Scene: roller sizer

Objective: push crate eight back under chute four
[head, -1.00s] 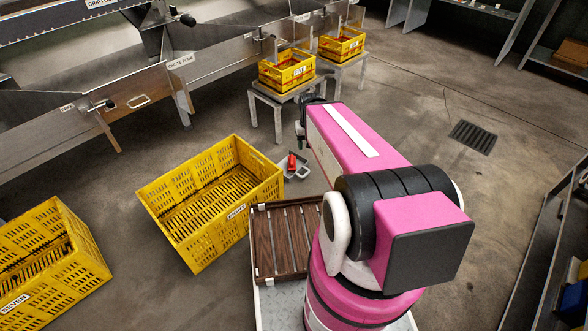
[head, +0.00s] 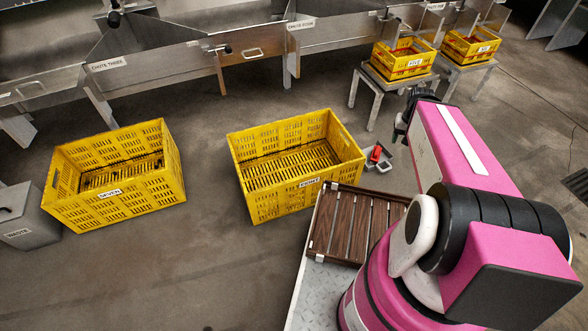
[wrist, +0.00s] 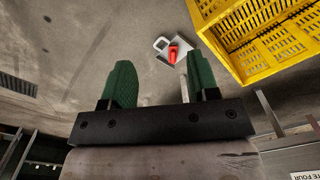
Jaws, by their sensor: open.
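Crate eight (head: 309,198) is a large yellow slatted crate, labelled EIGHT, and it looks empty. It sits on the floor, out in front of the chute row and slightly askew to it. Part of it shows at the upper right of the wrist view (wrist: 232,57). Chute four (head: 335,38) is a grey metal chute behind the crate, with bare floor between them. My gripper (wrist: 160,82) is open and empty, its two green fingers apart. In the head view it is a dark shape to the right of crate eight, partly hidden by my arm.
A grey plate with a red item (head: 376,154) lies on the floor right of crate eight. Crate seven (head: 120,183) and a grey waste bin (head: 28,222) stand to the left. Crate five (head: 403,60) and another small yellow crate (head: 470,45) sit on metal stands.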

